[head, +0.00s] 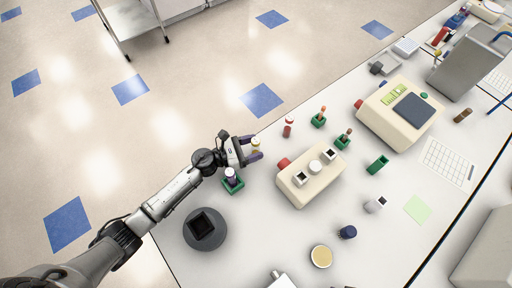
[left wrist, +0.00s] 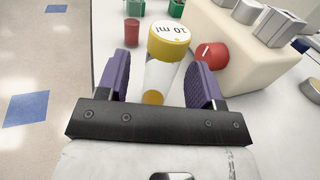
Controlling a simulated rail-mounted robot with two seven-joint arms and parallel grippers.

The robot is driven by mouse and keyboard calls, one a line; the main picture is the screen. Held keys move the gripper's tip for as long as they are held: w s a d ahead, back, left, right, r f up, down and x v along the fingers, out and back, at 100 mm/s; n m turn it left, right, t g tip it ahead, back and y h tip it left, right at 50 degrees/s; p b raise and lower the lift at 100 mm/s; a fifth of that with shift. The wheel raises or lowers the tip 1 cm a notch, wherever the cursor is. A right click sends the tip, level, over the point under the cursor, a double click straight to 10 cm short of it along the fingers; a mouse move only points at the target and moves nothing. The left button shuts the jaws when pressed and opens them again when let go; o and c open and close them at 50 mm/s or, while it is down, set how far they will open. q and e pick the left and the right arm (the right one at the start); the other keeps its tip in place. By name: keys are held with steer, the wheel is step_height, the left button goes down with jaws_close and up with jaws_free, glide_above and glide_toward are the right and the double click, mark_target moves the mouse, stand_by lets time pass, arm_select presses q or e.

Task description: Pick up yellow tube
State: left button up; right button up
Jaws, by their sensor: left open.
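The yellow tube (head: 256,146) stands upright near the left edge of the bench in the head view. In the left wrist view the yellow tube (left wrist: 163,65) shows a yellow cap marked "10 ml", a clear body and a yellow bottom. My left gripper (head: 254,148) is open, with a purple finger on each side of the tube. In the left wrist view the tube lies between the fingertips of my left gripper (left wrist: 162,80), with gaps visible on both sides. My right gripper is not in view.
A beige device with a red knob (left wrist: 210,55) stands close to the right finger. A red tube (head: 288,127) is beyond the gripper. The bench edge is close on the left.

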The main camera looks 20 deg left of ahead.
mark_target(257, 140)
arm_select(q)
steer(key=shift+w+d, duration=0.5)
steer(key=shift+d, duration=0.05)
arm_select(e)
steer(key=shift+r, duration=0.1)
arm_select(q)
steer(key=shift+c, duration=0.2)
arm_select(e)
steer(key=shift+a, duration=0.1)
arm_select(q)
steer(key=c, duration=0.8)
step_height(257, 140, up, 8)
steer(key=shift+r+p, duration=0.2)
steer(key=shift+p, duration=0.9)
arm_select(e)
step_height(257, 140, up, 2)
arm_select(q)
steer(key=shift+r, duration=0.8)
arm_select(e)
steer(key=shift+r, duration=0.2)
arm_select(q)
steer(key=shift+r, duration=0.1)
